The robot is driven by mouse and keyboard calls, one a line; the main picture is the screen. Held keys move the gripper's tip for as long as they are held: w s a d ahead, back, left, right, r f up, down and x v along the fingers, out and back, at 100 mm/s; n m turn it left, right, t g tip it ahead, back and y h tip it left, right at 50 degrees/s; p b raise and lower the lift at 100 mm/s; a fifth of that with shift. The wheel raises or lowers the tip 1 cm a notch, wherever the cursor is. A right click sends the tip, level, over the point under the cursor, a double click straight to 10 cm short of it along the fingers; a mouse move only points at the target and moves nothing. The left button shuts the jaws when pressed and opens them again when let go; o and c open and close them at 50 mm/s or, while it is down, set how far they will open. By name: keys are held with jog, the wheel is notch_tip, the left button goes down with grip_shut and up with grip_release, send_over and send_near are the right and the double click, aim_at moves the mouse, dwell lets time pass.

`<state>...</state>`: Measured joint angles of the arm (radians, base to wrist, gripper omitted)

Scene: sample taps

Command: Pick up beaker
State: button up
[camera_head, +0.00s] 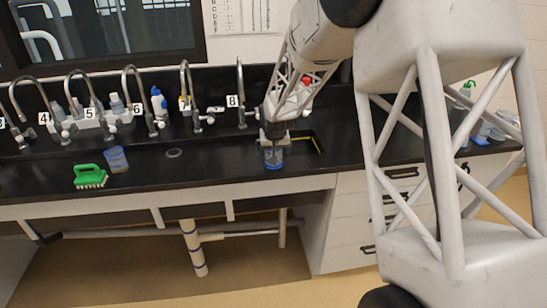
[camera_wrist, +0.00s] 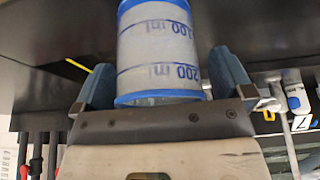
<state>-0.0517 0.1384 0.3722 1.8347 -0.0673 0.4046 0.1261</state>
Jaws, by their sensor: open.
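A clear beaker with blue rims and blue volume marks (camera_wrist: 160,50) stands between the two fingers of my gripper (camera_wrist: 163,62) in the wrist view. The fingers are open, one on each side of the beaker, with only narrow gaps showing; I cannot tell whether either finger touches it. In the head view the beaker (camera_head: 273,160) is on the black counter, near the right sink opening, below my gripper (camera_head: 273,142). My gripper partly hides its upper part there.
A green brush (camera_head: 90,176) lies in front of the second beaker. A row of curved taps (camera_head: 241,95) with number labels runs along the back, with bottles (camera_head: 158,103) behind. A small round drain (camera_head: 174,153) and clear counter lie left of my gripper.

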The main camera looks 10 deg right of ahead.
dwell(0.3)
jog(key=c, duration=1)
jog(key=shift+r, duration=0.1)
jog(key=shift+r, duration=0.7)
notch_tip(320, 180, up, 2)
jog(key=shift+r, duration=0.1)
jog(key=s+r, duration=0.1)
jog(key=s, duration=1.5)
jog(key=shift+d, duration=0.35)
jog(key=shift+r, duration=0.1)
